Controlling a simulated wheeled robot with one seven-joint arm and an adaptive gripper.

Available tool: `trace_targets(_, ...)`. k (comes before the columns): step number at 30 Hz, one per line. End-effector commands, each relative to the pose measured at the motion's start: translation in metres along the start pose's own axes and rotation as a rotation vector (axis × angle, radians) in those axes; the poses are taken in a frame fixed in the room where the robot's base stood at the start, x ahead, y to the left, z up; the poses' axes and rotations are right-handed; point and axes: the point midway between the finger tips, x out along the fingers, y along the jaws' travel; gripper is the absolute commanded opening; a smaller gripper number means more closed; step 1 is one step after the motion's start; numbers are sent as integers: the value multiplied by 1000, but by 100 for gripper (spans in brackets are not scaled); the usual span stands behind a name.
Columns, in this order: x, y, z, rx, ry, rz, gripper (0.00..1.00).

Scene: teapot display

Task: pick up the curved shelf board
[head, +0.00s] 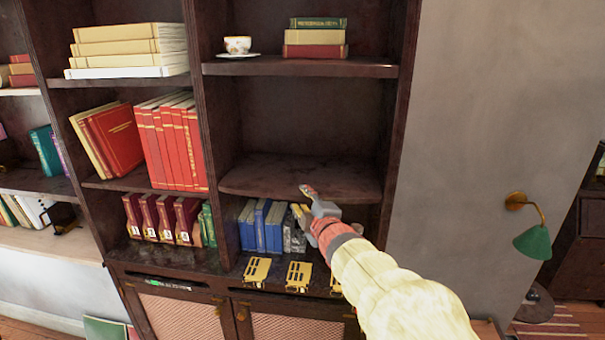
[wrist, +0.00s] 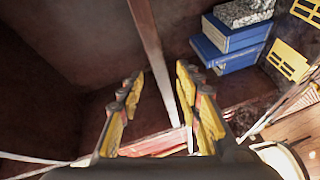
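The curved shelf board (head: 275,180) is a dark brown board with a bowed front edge, set in the right column of the bookcase in the head view. Its top is bare. In the wrist view the board's edge (wrist: 152,50) shows as a narrow lighter strip running down between the fingers. My gripper (head: 303,200) is at the board's front edge, right of its middle. In the wrist view my gripper (wrist: 158,78) is open, with one finger on each side of the strip and gaps visible. Whether a finger touches the board cannot be told.
Blue books (head: 262,225) stand below the board, and yellow objects (head: 298,275) sit on the ledge in front. A cup (head: 238,44) on a saucer and stacked books (head: 316,43) stand on the shelf above.

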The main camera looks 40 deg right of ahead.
Motion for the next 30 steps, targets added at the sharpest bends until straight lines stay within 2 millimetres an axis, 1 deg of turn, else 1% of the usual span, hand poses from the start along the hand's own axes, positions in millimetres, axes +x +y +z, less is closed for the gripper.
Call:
trace_targets(1,7,1,14,-60,16,30,35)
trace_targets(3,13,4,24,-141,50,71,35)
trace_targets(6,17,5,33,-219,85,110,35)
trace_targets(8,18,5,35,-247,98,124,35)
trace_targets(11,22,5,36,-267,110,134,35)
trace_targets(20,50,10,31,-266,113,134,35)
trace_targets(27,83,14,26,-266,113,134,35)
trace_targets(30,91,14,25,-265,111,135,35)
